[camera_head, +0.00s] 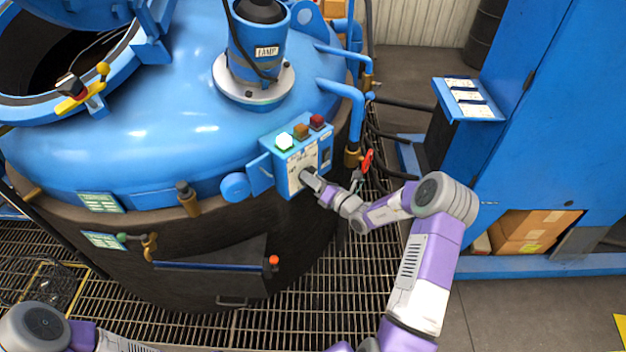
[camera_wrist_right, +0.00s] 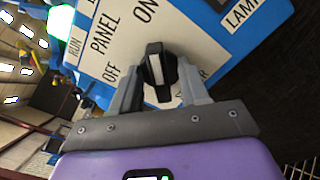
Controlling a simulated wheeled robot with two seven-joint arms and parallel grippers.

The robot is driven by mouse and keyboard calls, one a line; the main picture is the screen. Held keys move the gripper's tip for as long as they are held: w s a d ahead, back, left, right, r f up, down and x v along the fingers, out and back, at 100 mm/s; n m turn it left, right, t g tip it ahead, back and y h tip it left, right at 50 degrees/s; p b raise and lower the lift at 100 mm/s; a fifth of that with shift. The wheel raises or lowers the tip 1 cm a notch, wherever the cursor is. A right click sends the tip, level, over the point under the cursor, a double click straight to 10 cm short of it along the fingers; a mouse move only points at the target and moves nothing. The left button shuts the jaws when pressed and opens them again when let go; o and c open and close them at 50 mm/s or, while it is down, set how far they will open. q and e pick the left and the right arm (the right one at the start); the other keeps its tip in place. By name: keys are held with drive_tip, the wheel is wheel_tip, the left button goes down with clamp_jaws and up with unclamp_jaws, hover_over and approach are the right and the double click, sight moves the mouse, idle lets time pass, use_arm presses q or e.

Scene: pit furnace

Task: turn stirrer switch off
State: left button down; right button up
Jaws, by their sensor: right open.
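The stirrer switch (camera_wrist_right: 157,70) is a black knob with a white stripe on a pale panel (camera_wrist_right: 105,40). The stripe stands nearly upright in the right wrist view, its upper end toward the word ON; OFF is printed to its left. My right gripper (camera_wrist_right: 160,80) is open with one finger on each side of the knob; contact is unclear. In the head view my right gripper (camera_head: 309,178) is at the front of the blue control box (camera_head: 284,161) and hides the knob. Only part of my left arm shows, at bottom left.
On the box a green lamp (camera_head: 284,141) glows; the amber lamp (camera_head: 301,131) and red lamp (camera_head: 317,121) look dark. A red-handled valve (camera_head: 367,161) and blue pipe (camera_head: 345,95) stand close right. The blue furnace lid (camera_head: 150,110) lies left. Grating is below.

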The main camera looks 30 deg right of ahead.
clamp_jaws()
